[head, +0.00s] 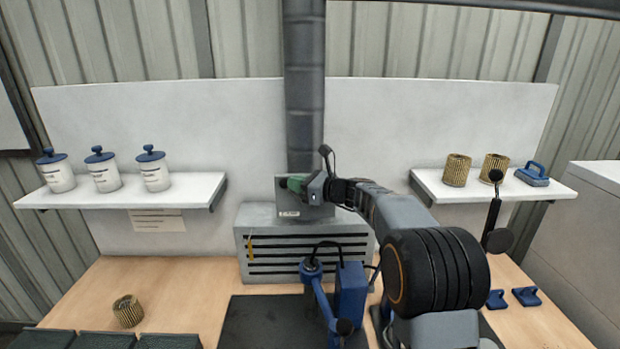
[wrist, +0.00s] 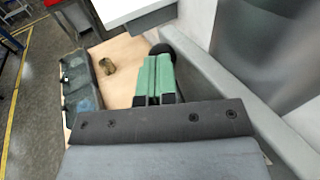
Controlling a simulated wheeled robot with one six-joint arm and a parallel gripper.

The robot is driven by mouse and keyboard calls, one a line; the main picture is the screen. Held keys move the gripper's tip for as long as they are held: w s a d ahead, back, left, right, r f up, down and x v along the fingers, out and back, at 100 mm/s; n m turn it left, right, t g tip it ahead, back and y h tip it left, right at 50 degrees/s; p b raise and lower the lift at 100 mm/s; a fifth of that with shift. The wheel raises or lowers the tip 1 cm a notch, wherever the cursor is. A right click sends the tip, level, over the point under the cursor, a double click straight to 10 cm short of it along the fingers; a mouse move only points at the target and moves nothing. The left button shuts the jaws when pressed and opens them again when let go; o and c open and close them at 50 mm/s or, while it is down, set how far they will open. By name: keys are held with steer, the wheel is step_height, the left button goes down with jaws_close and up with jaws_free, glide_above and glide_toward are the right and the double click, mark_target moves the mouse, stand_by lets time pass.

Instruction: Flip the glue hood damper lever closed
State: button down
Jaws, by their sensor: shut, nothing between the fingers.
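The grey glue hood (head: 243,240) with dark slots stands at the back middle of the bench. A grey damper box (head: 288,210) with a small label sits on it, under the dark duct (head: 304,90). My gripper (head: 284,182) is in front of the damper box, pointing left, with its green fingers together and empty. In the wrist view, the green fingers (wrist: 153,80) are closed side by side. A dark rounded piece (wrist: 176,40), perhaps the lever's knob, shows just beyond and right of the fingertips; I cannot tell whether they touch. The rest of the lever is hidden.
The left shelf (head: 120,192) holds three white jars with blue lids. The right shelf (head: 480,190) holds two pleated cartridges and a blue part. A cartridge (head: 127,311) lies on the bench near dark trays (head: 105,340). A blue fixture (head: 350,290) stands below my arm.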

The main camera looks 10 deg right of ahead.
steer(key=a+f+n+g+h+b, duration=0.1)
steer(key=a+f+h, duration=0.1)
steer(key=a+f, duration=0.3)
steer(key=shift+w+a, duration=0.2)
stand_by(0.5)
steer(key=shift+f+h, duration=0.3)
steer(key=shift+f, duration=0.2)
steer(key=shift+s, duration=0.1)
steer(key=s+d+r, duration=0.1)
steer(key=s+r, duration=0.2)
steer(key=r, duration=0.3)
steer(key=s+d+r, duration=0.2)
steer(key=s+r, duration=0.1)
steer(key=r, duration=0.4)
steer(key=shift+s+d+p, duration=0.25)
steer(key=shift+s+p, duration=0.1)
steer(key=shift+s, duration=0.05)
